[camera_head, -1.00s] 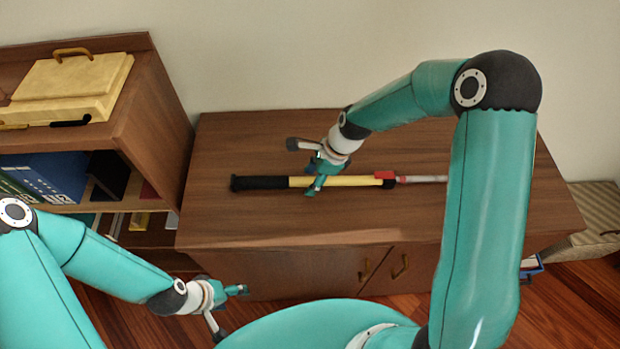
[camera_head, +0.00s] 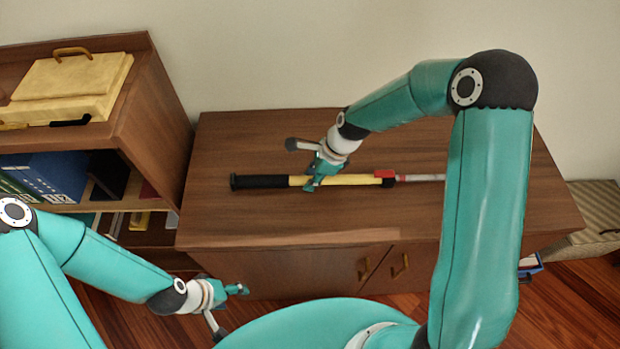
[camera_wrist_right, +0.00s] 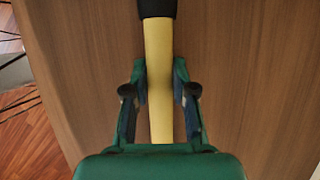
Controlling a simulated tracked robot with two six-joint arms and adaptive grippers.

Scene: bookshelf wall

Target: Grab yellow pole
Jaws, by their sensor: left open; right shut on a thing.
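The yellow pole (camera_head: 350,180) lies flat across the low wooden cabinet, with a black grip at its left end and a red clip and thin grey rod toward the right. My right gripper (camera_head: 313,184) is at the yellow part, just right of the black grip, and is shut on it. In the right wrist view the yellow pole (camera_wrist_right: 158,60) runs between the two fingers of the right gripper (camera_wrist_right: 160,88). The pole's right end is hidden behind my right arm. My left gripper (camera_head: 240,290) is open and empty, low in front of the cabinet.
The cabinet top (camera_head: 240,140) is otherwise clear. A taller bookshelf (camera_head: 160,100) stands at left, holding a yellow case (camera_head: 70,85) on top and a blue binder (camera_head: 55,180) inside. A striped box (camera_head: 598,215) sits on the floor at right.

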